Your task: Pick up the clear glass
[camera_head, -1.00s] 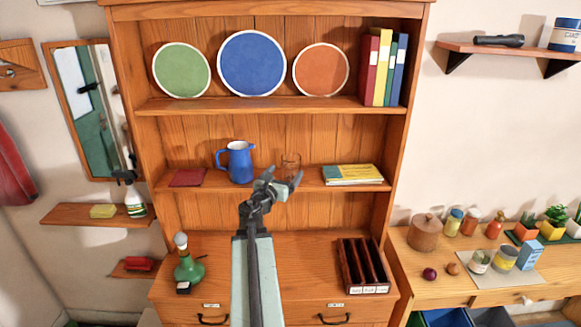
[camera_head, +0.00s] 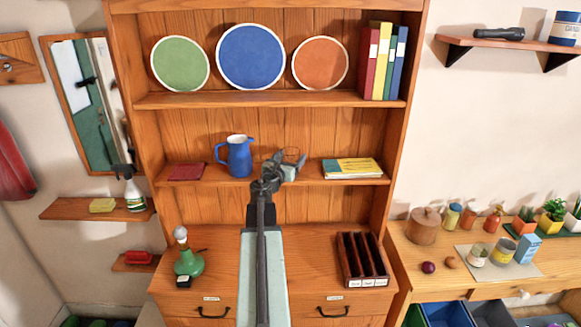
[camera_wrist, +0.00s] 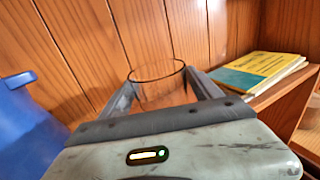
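The clear glass (camera_head: 292,152) stands upright on the middle shelf of the wooden hutch, right of the blue jug. In the wrist view its round rim (camera_wrist: 157,71) shows between and just beyond my two fingers; its lower part is hidden by my gripper. My gripper (camera_head: 290,162) is at the front of the glass, with its fingers spread apart, one on each side of it. In the wrist view my gripper (camera_wrist: 160,82) looks open around the near part of the glass; I cannot tell whether a finger touches it.
The blue jug (camera_head: 239,158) stands close on the left, also at the left edge of the wrist view (camera_wrist: 28,120). A stack of yellow and teal booklets (camera_head: 352,169) lies to the right. A dark red book (camera_head: 186,172) lies farther left. The upper shelf (camera_head: 270,99) is above.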

